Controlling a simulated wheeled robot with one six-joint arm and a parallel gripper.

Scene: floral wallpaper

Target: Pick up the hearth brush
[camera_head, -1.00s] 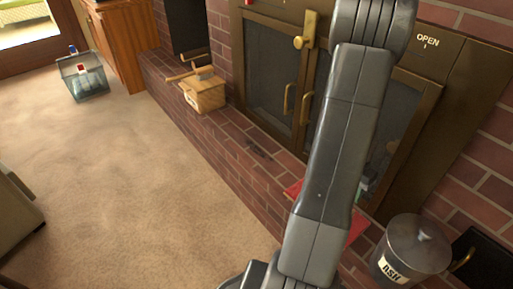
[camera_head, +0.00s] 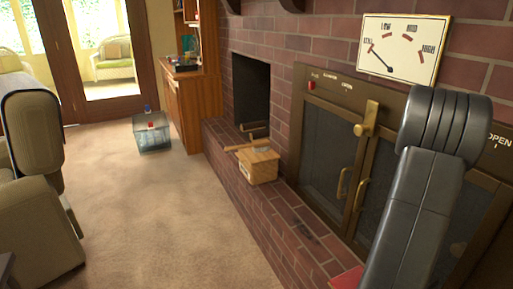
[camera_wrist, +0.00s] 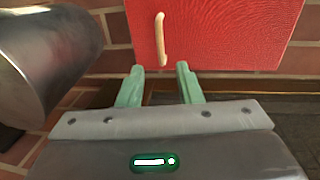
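I cannot make out a hearth brush for certain in either view. In the wrist view, a small cream curved bar (camera_wrist: 160,40) lies against a flat red surface (camera_wrist: 225,35); I cannot tell what the bar is. My gripper (camera_wrist: 160,68) has its two green fingers apart with nothing between them, just short of the bar and the red surface. In the head view my arm covers part of the hearth, and only an edge of the red thing (camera_head: 346,279) shows. My gripper is not visible there.
A grey metal bucket (camera_wrist: 45,60) stands close at the left in the wrist view. In the head view, a wooden box (camera_head: 258,166) sits on the brick hearth (camera_head: 290,225) beside the fireplace doors (camera_head: 335,170). A clear bin (camera_head: 152,134) stands on the open carpet.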

